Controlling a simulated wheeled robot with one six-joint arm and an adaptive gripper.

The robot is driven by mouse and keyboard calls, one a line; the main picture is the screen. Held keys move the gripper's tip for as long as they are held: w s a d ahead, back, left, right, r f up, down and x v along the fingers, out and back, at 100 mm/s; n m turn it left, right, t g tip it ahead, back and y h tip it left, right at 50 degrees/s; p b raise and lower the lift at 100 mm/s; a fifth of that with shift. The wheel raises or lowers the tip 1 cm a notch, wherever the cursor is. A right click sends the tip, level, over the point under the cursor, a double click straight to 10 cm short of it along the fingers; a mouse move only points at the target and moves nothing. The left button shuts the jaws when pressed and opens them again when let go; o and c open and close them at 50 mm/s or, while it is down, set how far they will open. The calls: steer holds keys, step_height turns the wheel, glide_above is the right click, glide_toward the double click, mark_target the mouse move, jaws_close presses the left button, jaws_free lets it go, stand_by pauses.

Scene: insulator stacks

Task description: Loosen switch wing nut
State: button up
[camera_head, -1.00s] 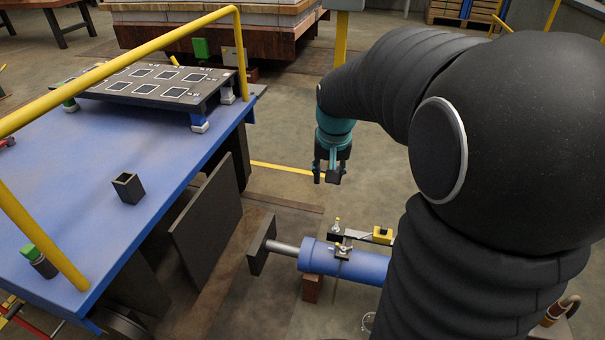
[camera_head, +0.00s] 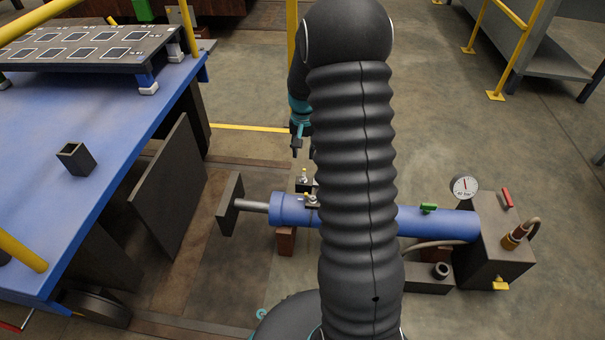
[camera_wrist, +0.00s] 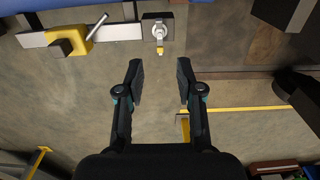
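In the wrist view a small metal wing nut (camera_wrist: 159,31) with a yellow tip sits on a dark block (camera_wrist: 150,18) at the end of a metal bar (camera_wrist: 118,32). A yellow switch piece (camera_wrist: 75,36) sits further left on this bar. My gripper (camera_wrist: 160,78) is open and empty, its fingers apart, with the nut beyond the fingertips near the top edge. In the head view my gripper (camera_head: 302,152) hangs above two small fittings, one on a dark block (camera_head: 304,182) and one on the blue cylinder (camera_head: 290,208). My arm hides the yellow switch piece there.
A blue table (camera_head: 110,130) with a yellow rail and a dark upright plate (camera_head: 170,185) stand left. Floor behind the cylinder is mostly clear.

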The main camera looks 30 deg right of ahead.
mark_target(303, 174)
step_height(303, 174, down, 10)
steer(key=shift+r+b, duration=0.15)
steer(key=shift+b, duration=0.5)
jaws_close()
